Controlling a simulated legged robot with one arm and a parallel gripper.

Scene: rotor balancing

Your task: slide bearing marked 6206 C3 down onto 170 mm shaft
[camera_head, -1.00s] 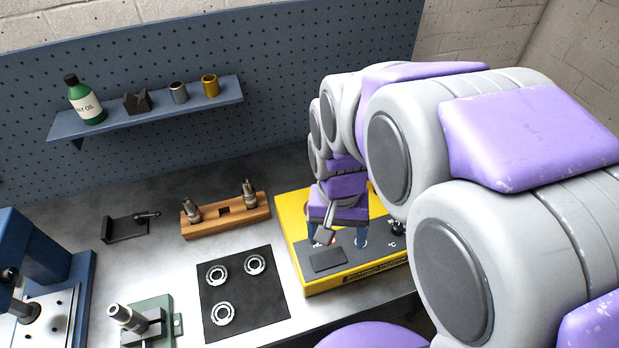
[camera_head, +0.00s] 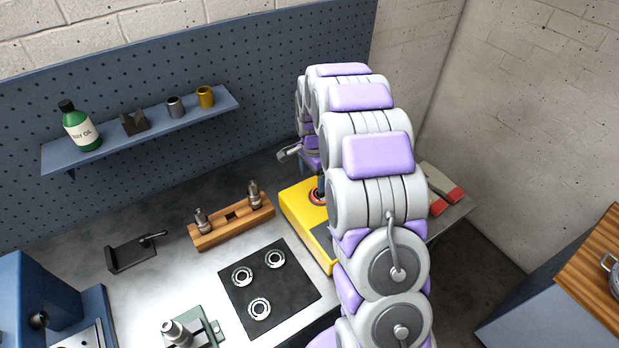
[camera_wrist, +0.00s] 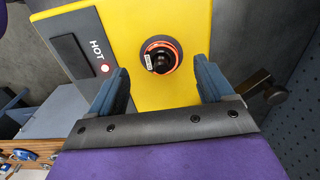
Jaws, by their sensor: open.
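Three bearings (camera_head: 242,276) (camera_head: 274,258) (camera_head: 259,309) lie flat on a black mat; their markings are too small to read. Two shafts (camera_head: 202,220) (camera_head: 254,194) stand in a wooden rack, and another shaft (camera_head: 178,333) is in a green fixture; I cannot tell which is 170 mm. A yellow heater (camera_head: 293,207) stands right of the mat. My gripper (camera_wrist: 160,68) is open and empty above it. Between and beyond its fingers is an orange-glowing ring (camera_wrist: 174,43) around a dark centre with a white tag; I cannot tell whether it is a bearing. A red light glows beside "HOT".
A blue press (camera_head: 25,285) stands at the left and a black stand (camera_head: 130,255) behind the mat. A shelf (camera_head: 200,118) holds a green bottle (camera_head: 80,128) and small cups. Bench space between mat and rack is clear.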

